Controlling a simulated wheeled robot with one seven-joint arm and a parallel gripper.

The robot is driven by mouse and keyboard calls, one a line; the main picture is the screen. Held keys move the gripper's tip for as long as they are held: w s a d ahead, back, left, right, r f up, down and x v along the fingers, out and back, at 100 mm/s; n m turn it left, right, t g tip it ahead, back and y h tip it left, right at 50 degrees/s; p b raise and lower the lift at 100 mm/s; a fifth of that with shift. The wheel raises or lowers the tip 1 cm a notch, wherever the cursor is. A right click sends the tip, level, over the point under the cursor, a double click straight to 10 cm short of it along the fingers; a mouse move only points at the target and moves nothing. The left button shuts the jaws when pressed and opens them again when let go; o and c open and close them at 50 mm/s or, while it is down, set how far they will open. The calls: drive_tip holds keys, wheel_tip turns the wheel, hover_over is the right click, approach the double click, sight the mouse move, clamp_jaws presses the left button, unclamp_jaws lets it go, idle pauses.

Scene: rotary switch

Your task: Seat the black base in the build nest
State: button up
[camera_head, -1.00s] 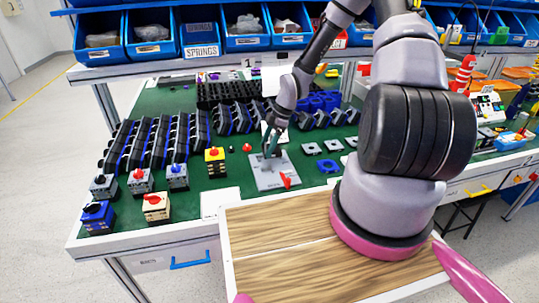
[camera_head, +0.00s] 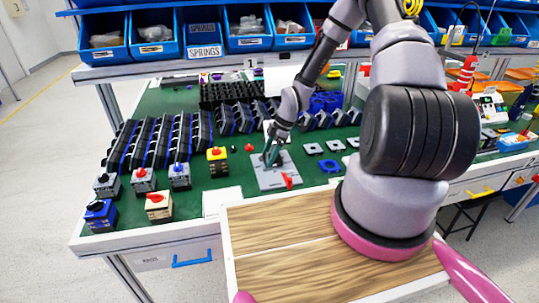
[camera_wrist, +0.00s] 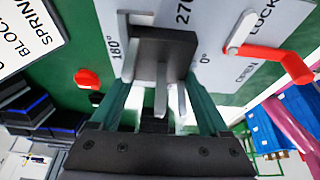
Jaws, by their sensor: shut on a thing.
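The build nest is a grey plate (camera_head: 278,180) on the green table, and it fills the upper part of the wrist view (camera_wrist: 225,75). It carries 180°, 270 and 0° marks. The black base (camera_wrist: 165,45) is a dark block at the nest's corner walls, between the 180° and 0° marks. My gripper (camera_wrist: 160,80) has its teal fingers on either side of the base and is shut on it. In the head view my gripper (camera_head: 271,154) is low at the plate's far part and hides the base. I cannot tell whether the base is fully down.
A red lever (camera_wrist: 265,58) with LOCK and OPEN marks is on the plate, also in the head view (camera_head: 289,181). A red knob (camera_wrist: 87,79) lies beside the plate. Black-and-blue housings (camera_head: 160,145), finished switches (camera_head: 145,180) and several small plates (camera_head: 312,148) stand around.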

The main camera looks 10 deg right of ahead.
drive_tip(key=o, duration=1.3)
drive_tip(key=shift+s+d+f, duration=0.1)
drive_tip(key=shift+s+f, duration=0.1)
drive_tip(key=shift+f, duration=0.3)
drive_tip(key=shift+r, duration=0.25)
drive_tip(key=s+d+r+m+t+h, duration=0.1)
drive_tip(key=s+d+r+m, duration=0.2)
drive_tip(key=r, duration=0.8)
drive_tip(key=s+d+r+m+t+h, duration=0.15)
drive_tip(key=r+m, duration=0.25)
drive_tip(key=r, duration=0.8)
drive_tip(key=s+d+r+m+h, duration=0.2)
drive_tip(key=d+r+m, duration=0.2)
drive_tip(key=r, duration=0.7)
drive_tip(key=s+a+r+m+t, duration=0.1)
drive_tip(key=s+r+m, duration=0.2)
drive_tip(key=s+r, duration=0.2)
drive_tip(key=s+a+r+m+t+y, duration=0.1)
drive_tip(key=s+r+m+t, duration=0.1)
drive_tip(key=s+r+m, duration=0.2)
drive_tip(key=s+a+r+m+t+y, duration=0.1)
drive_tip(key=s+r+m, duration=0.3)
drive_tip(key=s+r, duration=0.2)
drive_tip(key=shift+s+r+t, duration=0.2)
drive_tip(key=shift+r+t, duration=0.05)
drive_tip(key=shift+r, duration=0.35)
